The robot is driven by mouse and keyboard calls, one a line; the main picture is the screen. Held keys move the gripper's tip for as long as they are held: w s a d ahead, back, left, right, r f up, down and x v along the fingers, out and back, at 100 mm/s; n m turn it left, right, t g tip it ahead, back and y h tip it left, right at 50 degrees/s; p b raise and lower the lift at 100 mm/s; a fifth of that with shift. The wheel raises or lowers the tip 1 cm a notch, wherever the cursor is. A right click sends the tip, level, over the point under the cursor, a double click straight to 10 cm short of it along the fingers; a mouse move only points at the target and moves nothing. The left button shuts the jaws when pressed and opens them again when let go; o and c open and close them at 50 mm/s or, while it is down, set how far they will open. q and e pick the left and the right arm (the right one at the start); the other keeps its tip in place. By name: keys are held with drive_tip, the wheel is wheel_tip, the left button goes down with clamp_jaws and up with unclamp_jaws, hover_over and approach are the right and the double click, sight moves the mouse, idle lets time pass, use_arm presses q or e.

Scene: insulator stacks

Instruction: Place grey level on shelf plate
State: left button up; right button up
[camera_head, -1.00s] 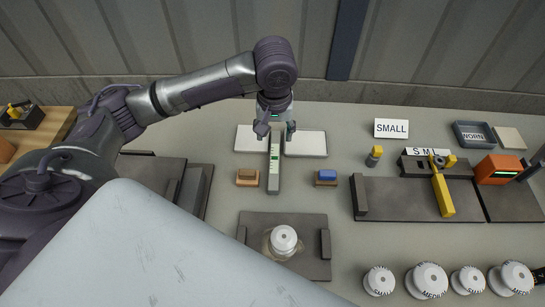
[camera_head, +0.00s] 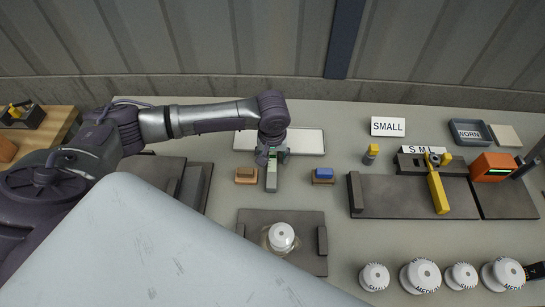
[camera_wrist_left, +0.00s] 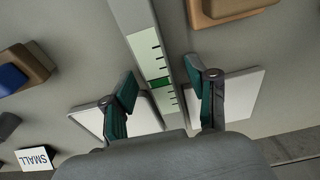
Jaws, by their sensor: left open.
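The grey level (camera_head: 271,183), a long upright-in-picture bar with a pale scale and green mark, lies on the bench. In the left wrist view the level (camera_wrist_left: 151,45) runs between my fingers. My left gripper (camera_head: 271,158) is above its far part, open, with one finger on each side. In the left wrist view the gripper (camera_wrist_left: 161,84) shows gaps on both sides of the level, so it is not clamped. A white plate (camera_head: 305,141) shows behind the gripper; I cannot tell whether it is the shelf plate. My right gripper is not in view.
A wooden block (camera_head: 246,175) and a blue-topped block (camera_head: 323,175) flank the level. A dark tray (camera_head: 258,220) with a white insulator (camera_head: 281,236) is in front. Several insulators line the front right. A yellow tool (camera_head: 438,191) lies on a dark mat at right.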

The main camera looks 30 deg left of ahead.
use_arm(q)
clamp_jaws()
idle(0.3)
drive_tip(key=shift+r, duration=0.1)
